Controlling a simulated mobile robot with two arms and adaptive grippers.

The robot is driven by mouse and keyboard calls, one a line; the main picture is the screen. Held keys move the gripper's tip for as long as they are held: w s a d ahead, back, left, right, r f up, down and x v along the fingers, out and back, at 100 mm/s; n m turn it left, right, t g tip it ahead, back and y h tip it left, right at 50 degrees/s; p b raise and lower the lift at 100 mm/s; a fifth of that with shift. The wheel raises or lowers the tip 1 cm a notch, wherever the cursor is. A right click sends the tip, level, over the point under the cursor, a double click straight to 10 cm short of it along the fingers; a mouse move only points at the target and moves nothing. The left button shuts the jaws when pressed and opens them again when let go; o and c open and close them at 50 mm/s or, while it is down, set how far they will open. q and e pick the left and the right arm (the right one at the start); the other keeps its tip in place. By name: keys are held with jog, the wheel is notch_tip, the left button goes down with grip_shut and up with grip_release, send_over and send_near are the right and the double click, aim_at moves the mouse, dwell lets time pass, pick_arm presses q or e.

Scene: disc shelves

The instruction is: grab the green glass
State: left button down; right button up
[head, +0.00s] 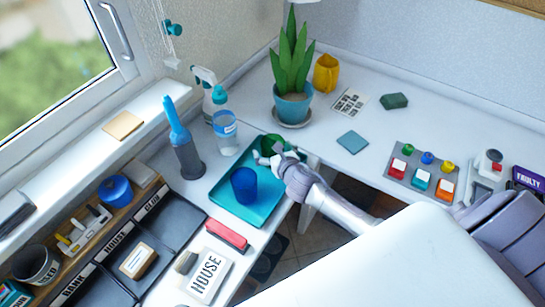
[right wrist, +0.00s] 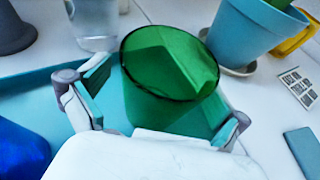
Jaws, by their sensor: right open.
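The green glass (head: 271,143) stands on the teal tray (head: 217,188), near its far right corner in the head view. In the right wrist view the green glass (right wrist: 168,75) is large and central, with its open rim facing up. My right gripper (head: 268,157) is open beside the glass. In the wrist view its two fingers (right wrist: 160,105) are spread, one on each side of the lower part of the glass; I cannot tell whether they touch it. The gripper hides part of the glass in the head view. My left gripper is not in view.
A blue cup (head: 244,185) stands on the same tray, left of my right gripper. A potted plant (head: 292,100) is close behind the glass. A teal coaster (head: 352,142) lies on the counter to the right.

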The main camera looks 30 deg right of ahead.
jog(key=c, duration=1.5)
jog(key=shift+o, duration=0.2)
